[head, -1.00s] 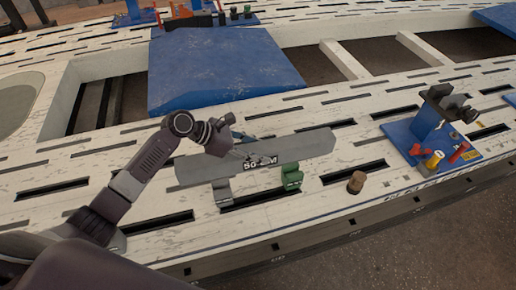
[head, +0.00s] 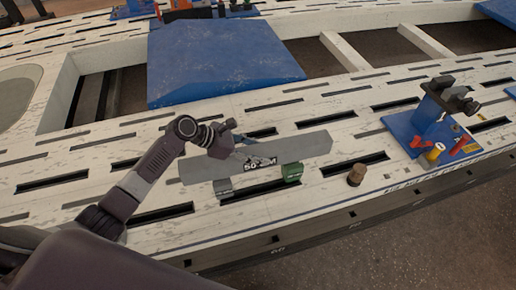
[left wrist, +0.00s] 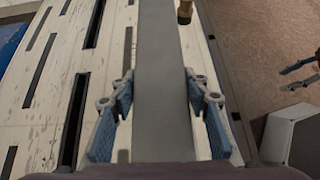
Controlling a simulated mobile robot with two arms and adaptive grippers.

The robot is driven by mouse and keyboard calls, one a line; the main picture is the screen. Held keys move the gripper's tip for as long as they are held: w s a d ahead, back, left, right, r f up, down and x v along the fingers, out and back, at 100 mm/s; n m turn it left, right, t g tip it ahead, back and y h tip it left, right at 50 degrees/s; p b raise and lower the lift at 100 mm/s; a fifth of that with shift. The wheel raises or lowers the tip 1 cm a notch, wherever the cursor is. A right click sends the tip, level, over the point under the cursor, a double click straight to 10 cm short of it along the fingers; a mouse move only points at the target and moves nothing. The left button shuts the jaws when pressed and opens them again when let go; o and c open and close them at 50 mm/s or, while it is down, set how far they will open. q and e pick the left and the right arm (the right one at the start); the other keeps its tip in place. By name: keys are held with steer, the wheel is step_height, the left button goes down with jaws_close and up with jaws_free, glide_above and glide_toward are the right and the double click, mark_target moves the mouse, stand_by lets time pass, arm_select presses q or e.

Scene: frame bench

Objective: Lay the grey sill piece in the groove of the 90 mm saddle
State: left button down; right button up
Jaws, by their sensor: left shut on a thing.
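The grey sill piece (head: 295,149) is a long flat-sided bar with dark lettering on its front. My left gripper (head: 235,145) is shut on it near its middle; in the left wrist view the blue-padded fingers (left wrist: 160,112) stand on both sides of the bar. A grey saddle (head: 224,188) shows below the bar's left half and a green saddle (head: 292,173) below its right half. The bar hides their tops, so I cannot tell whether it touches them or which is 90 mm. My right gripper (left wrist: 300,75) shows at the left wrist view's right edge, fingers apart.
A brown cork-like cylinder (head: 356,175) stands right of the green saddle. A blue stand (head: 433,130) with dark clamps and small red and yellow parts is further right. The white bench top (head: 90,172) has many slots. A blue sloped panel (head: 215,62) lies behind.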

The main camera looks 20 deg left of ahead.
arm_select(q)
steer(key=shift+w, duration=0.2)
steer(key=shift+f, duration=1.4)
arm_select(e)
steer(key=shift+w+r, duration=0.25)
steer(key=shift+r, duration=0.25)
arm_select(q)
steer(key=c, duration=1.5)
jaws_free()
steer(key=o, duration=0.5)
steer(key=shift+s, duration=0.15)
steer(key=shift+s+f, duration=0.25)
steer(key=shift+f, duration=0.35)
steer(key=v, duration=1.2)
steer(key=shift+w+r, duration=0.25)
steer(key=shift+r, duration=0.05)
